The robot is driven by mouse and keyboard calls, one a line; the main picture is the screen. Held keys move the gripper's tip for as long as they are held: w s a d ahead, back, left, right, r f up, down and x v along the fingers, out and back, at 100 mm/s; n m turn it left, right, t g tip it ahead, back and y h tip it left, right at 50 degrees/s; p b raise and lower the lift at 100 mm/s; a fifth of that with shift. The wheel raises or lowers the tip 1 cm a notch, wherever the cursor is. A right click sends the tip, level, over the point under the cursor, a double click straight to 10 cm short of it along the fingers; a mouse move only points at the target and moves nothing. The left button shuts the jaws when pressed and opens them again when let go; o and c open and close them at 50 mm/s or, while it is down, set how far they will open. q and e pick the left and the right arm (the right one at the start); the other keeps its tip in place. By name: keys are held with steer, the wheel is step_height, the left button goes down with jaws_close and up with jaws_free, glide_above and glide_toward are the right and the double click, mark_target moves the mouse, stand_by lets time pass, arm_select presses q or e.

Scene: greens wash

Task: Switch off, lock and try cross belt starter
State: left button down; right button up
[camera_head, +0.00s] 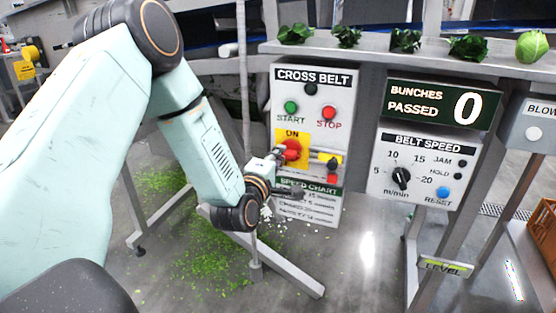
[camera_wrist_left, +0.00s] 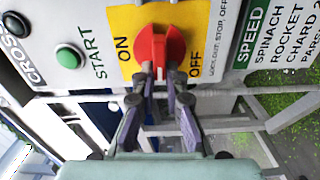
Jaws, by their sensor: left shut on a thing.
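The cross belt starter (camera_head: 342,98) is a grey box with a green START button (camera_head: 291,107) and a red STOP button (camera_head: 329,113). Its red rotary handle (camera_head: 291,150) sits on a yellow plate marked ON; the wrist view also shows OFF on this plate (camera_wrist_left: 125,45). My left gripper (camera_head: 281,160) is shut on the red handle (camera_wrist_left: 158,45), its fingertips (camera_wrist_left: 158,76) on the handle's near end. A small red item (camera_head: 332,179), possibly a padlock, is at a yellow-and-black fitting (camera_head: 328,160). My right gripper is out of view.
A speed chart (camera_head: 310,203) hangs under the starter. A belt speed panel (camera_head: 425,165) and a bunch counter (camera_head: 440,103) stand to the right. Greens lie on the shelf (camera_head: 375,49) above. Metal legs and scattered leaf bits are below.

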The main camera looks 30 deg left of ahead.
arm_select(q)
steer(key=shift+d+f+n, duration=0.1)
steer(key=shift+f+n, duration=0.05)
steer(key=shift+n, duration=0.15)
stand_by(0.4)
steer(key=c, duration=1.4)
jaws_free()
steer(key=shift+s, duration=0.1)
steer(key=v, duration=1.2)
